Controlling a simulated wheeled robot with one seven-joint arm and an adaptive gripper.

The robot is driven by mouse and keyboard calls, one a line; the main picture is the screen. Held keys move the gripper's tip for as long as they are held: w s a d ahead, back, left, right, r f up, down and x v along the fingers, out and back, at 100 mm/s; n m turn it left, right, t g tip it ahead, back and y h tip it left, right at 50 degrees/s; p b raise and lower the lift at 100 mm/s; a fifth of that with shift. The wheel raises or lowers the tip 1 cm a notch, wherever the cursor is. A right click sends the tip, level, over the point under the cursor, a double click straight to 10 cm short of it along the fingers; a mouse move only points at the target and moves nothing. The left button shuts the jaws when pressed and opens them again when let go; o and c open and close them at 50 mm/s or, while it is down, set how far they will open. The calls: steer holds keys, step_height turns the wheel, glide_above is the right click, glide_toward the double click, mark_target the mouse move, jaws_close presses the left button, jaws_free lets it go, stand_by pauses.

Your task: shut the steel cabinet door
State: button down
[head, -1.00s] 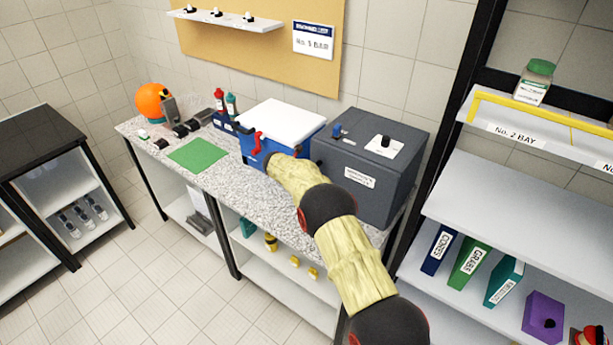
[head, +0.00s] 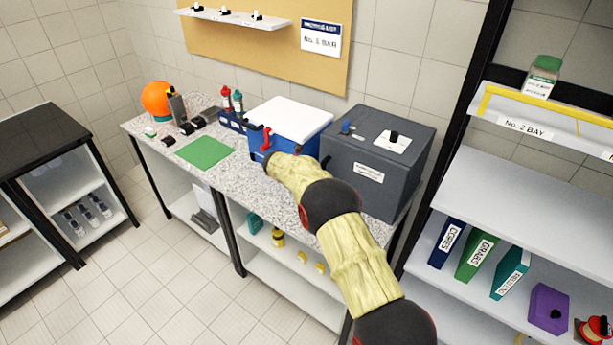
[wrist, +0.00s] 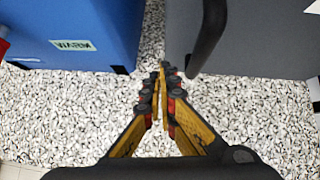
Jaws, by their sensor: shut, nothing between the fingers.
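The dark grey steel cabinet (head: 372,168) is most likely the box with a white label at the right end of the bench top. Its grey face (wrist: 265,40) fills the upper right of the wrist view, with a dark curved bar (wrist: 208,35), probably a handle, in front of it. I cannot tell how far its door stands open. My gripper (wrist: 163,70) is shut and empty over the speckled bench top, its tips just left of the bar's lower end. In the head view my gripper is hidden by my arm.
A blue box (head: 262,140) with a white lid and red handle stands left of the cabinet; its labelled side (wrist: 75,30) is close to my fingers. A green mat (head: 204,152) lies farther left. A shelf rack (head: 500,185) stands to the right.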

steer(key=v, duration=0.8)
steer(key=shift+a, duration=0.15)
